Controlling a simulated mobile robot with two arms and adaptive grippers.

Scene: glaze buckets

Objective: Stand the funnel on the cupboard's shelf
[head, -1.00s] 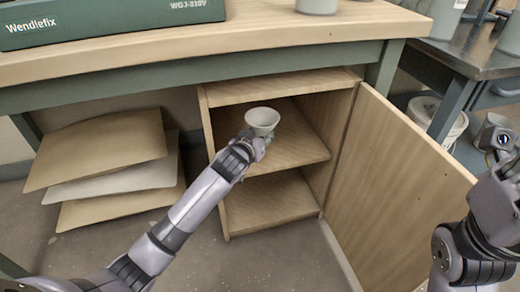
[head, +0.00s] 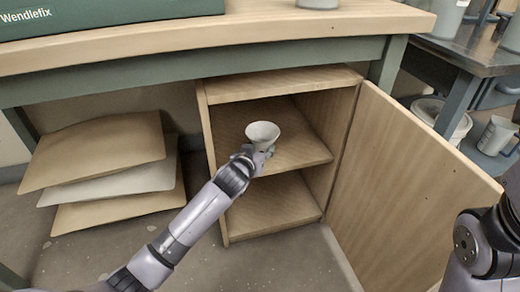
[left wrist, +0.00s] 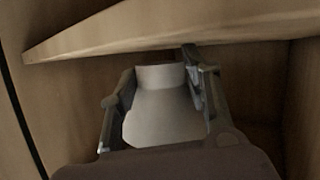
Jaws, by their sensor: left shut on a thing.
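The funnel (head: 263,131) is pale grey-white, with its wide mouth facing up in the head view. My left gripper (head: 262,151) is shut on it below the mouth. It holds the funnel in the front part of the open cupboard's upper compartment, over the shelf (head: 302,152). I cannot tell whether the funnel touches the shelf; the gripper hides its lower end. In the left wrist view the funnel (left wrist: 165,112) sits between the two fingers (left wrist: 160,95), with a wooden board slanting across the top. My right gripper is out of the picture; only part of that arm shows.
The cupboard door (head: 405,190) stands open on the right. The worktop (head: 230,45) overhangs the cupboard, with a green box (head: 110,18) on it. The lower compartment (head: 270,205) looks empty.

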